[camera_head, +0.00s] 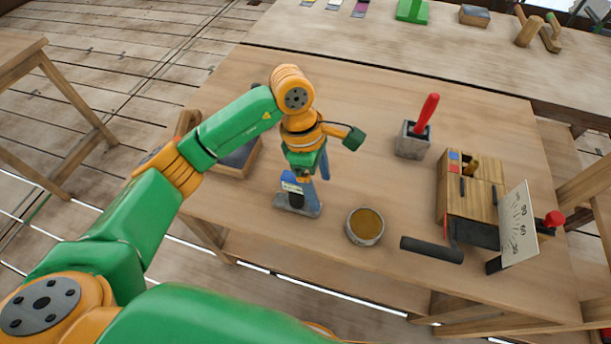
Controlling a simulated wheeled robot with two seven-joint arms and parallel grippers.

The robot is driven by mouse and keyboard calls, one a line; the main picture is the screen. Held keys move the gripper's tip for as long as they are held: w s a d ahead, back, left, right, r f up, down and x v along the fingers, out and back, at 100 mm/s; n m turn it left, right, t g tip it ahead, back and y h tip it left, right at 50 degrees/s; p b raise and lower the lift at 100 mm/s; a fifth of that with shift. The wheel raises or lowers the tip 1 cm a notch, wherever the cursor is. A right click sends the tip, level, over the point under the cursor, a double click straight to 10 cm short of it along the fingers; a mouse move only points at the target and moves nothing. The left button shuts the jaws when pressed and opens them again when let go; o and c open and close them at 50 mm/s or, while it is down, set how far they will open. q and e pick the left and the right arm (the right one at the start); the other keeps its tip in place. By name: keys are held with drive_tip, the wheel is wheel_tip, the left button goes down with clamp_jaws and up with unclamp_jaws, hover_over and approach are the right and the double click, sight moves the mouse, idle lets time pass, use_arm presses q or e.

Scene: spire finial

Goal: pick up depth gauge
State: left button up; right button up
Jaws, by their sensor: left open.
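A small tool with a flat grey base (312,206) and a dark upright body with a blue and white top (291,186) stands near the front left edge of the table. It looks like the depth gauge, but I cannot be certain. My left gripper (314,180) points down right at it, with its blue-grey fingers open. The fingers overlap the tool in the picture. I cannot tell whether they touch it. My right gripper is not in view.
A round tin (365,226) stands close to the right, with a black cylinder (432,250) beyond it. A grey block (413,140) holds a red-handled tool. A wooden cabinet (469,203) and a white scale card (517,226) fill the right. A dark-topped block (238,160) lies behind my left arm.

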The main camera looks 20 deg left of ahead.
sight(295, 190)
use_arm(q)
drive_tip(key=a+y, duration=0.1)
drive_tip(key=w+a+y, duration=0.1)
drive_tip(key=a, duration=0.1)
drive_tip(key=w+a, duration=0.1)
drive_tip(key=a, duration=0.1)
drive_tip(key=shift+a+f+y, duration=0.2)
drive_tip(key=shift+a+y, duration=0.05)
drive_tip(key=shift+y, duration=0.15)
drive_tip(key=f+p, duration=0.1)
drive_tip(key=s+f+p, duration=0.2)
drive_tip(key=shift+s+d+t, duration=0.1)
drive_tip(key=shift+d+t, duration=0.2)
drive_tip(key=f, duration=0.3)
drive_tip(key=shift+w, duration=0.3)
drive_tip(key=shift+w+f, duration=0.1)
drive_tip(key=shift+w, duration=0.05)
clamp_jaws()
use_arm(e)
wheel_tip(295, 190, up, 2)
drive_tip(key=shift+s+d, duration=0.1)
